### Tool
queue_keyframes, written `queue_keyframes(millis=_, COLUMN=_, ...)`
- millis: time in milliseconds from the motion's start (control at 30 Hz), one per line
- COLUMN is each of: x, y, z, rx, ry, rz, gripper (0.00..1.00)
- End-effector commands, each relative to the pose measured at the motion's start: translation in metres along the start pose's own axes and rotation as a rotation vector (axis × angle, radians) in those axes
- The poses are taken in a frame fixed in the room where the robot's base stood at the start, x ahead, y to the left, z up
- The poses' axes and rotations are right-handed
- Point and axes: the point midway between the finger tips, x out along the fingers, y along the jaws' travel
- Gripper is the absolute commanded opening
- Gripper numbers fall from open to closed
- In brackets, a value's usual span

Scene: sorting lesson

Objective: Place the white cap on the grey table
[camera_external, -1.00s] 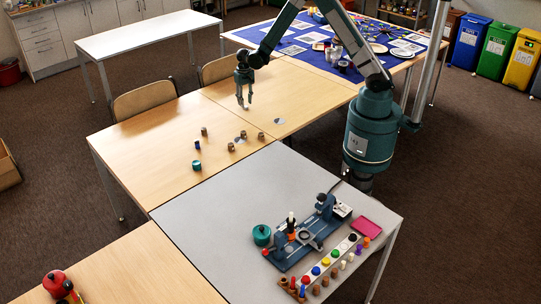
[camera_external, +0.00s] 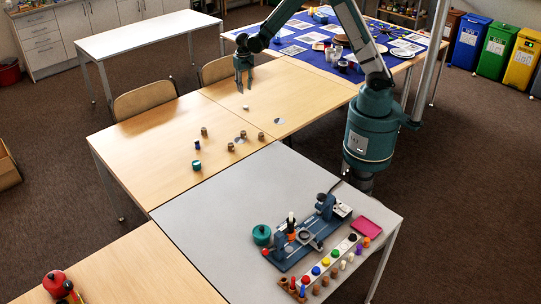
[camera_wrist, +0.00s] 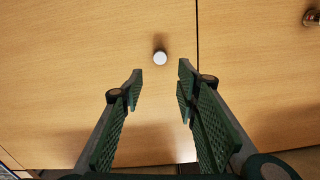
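The white cap (camera_external: 245,107) stands on the wooden table, in front of and below my gripper (camera_external: 243,88). In the wrist view the white cap (camera_wrist: 160,57) is a small round white top beside a table seam, just beyond the tips of my gripper (camera_wrist: 160,72). The two fingers are apart with nothing between them, so my gripper is open and empty, above the table. The grey table (camera_external: 190,222) is at the front centre in the external view, its left part bare.
Several small brown pieces (camera_external: 204,131), a blue piece (camera_external: 197,145) and a teal jar (camera_external: 197,165) stand on the wooden table (camera_external: 150,150). On the grey table are a blue fixture (camera_external: 283,262), a teal pot (camera_external: 262,235), a row of coloured pegs and a pink tray (camera_external: 366,227).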

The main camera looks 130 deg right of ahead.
Motion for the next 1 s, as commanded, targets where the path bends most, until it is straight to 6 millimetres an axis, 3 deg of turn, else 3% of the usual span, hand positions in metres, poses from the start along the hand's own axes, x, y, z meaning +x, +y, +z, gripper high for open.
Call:
queue_keyframes(millis=767, x=0.0, y=0.0, z=0.0, rx=-0.001, ry=0.0, rz=0.0, gripper=0.31)
queue_keyframes(millis=1000, x=-0.011, y=-0.013, z=0.013, rx=-0.032, ry=0.009, rz=-0.006, gripper=0.31)
